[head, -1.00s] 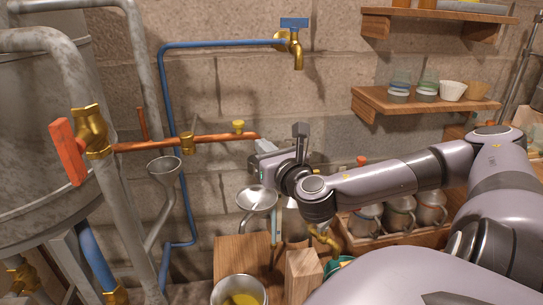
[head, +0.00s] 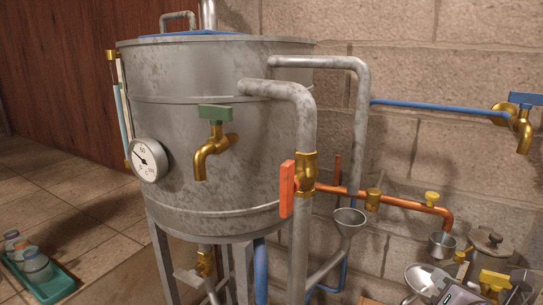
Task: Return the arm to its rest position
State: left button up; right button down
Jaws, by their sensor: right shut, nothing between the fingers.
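My right gripper (head: 450,292) shows only in part at the bottom right edge of the head view, low beside a silver funnel dish (head: 421,274). It is shut and empty. The rest of my right arm is mostly outside the picture. My left gripper and left arm are not in view.
A large grey metal still (head: 225,110) with a round dial (head: 147,160) and a green-handled brass tap (head: 214,140) fills the middle. A copper pipe (head: 410,202) with a red-handled valve (head: 288,188) runs right. A green tray (head: 50,288) with jars lies on the floor at left.

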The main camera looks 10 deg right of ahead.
jog(key=s+a+f+m+g+y+p, duration=0.1)
jog(key=s+a+f+m+y+p, duration=0.2)
jog(key=s+a+f+m, duration=0.3)
jog(key=s+a+f+m+g+y+p, duration=0.2)
jog(key=s+a+f+m+y+p, duration=0.2)
jog(key=a+f+m, duration=0.7)
jog(key=s+a+m, duration=0.2)
jog(key=m, duration=0.5)
jog(key=shift+s+a+g+p, duration=0.15)
jog(key=shift+a+g+p, duration=0.15)
jog(key=shift+a+p, duration=0.05)
jog(key=shift+f, duration=0.1)
